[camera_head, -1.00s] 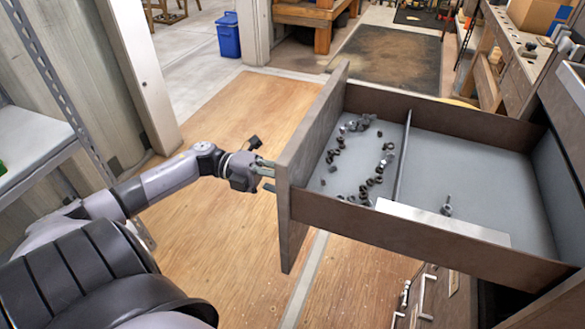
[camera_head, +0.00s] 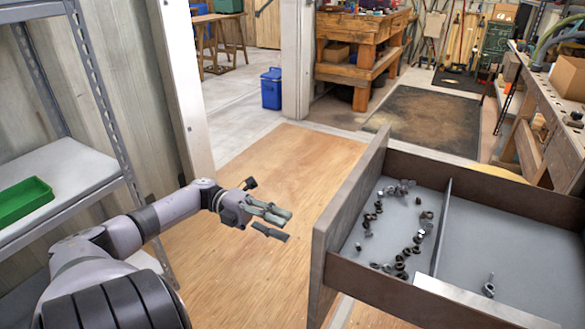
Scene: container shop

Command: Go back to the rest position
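My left gripper (camera_head: 272,222) is in the middle of the head view, to the left of the open drawer's front and apart from it. Its fingers are spread with nothing between them. My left arm reaches in from the lower left. The open drawer (camera_head: 349,200) is at the right, with its front panel facing my gripper. Several dark nuts and small metal parts lie in its near compartment, and a bolt (camera_head: 489,287) lies beyond the divider. My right gripper is not in view.
A metal shelf (camera_head: 62,180) with a green tray (camera_head: 22,199) stands at the left. A blue bin (camera_head: 271,88) and a wooden workbench (camera_head: 361,50) are at the back. A long bench (camera_head: 548,118) is at the right. The wooden floor (camera_head: 285,165) left of the drawer is clear.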

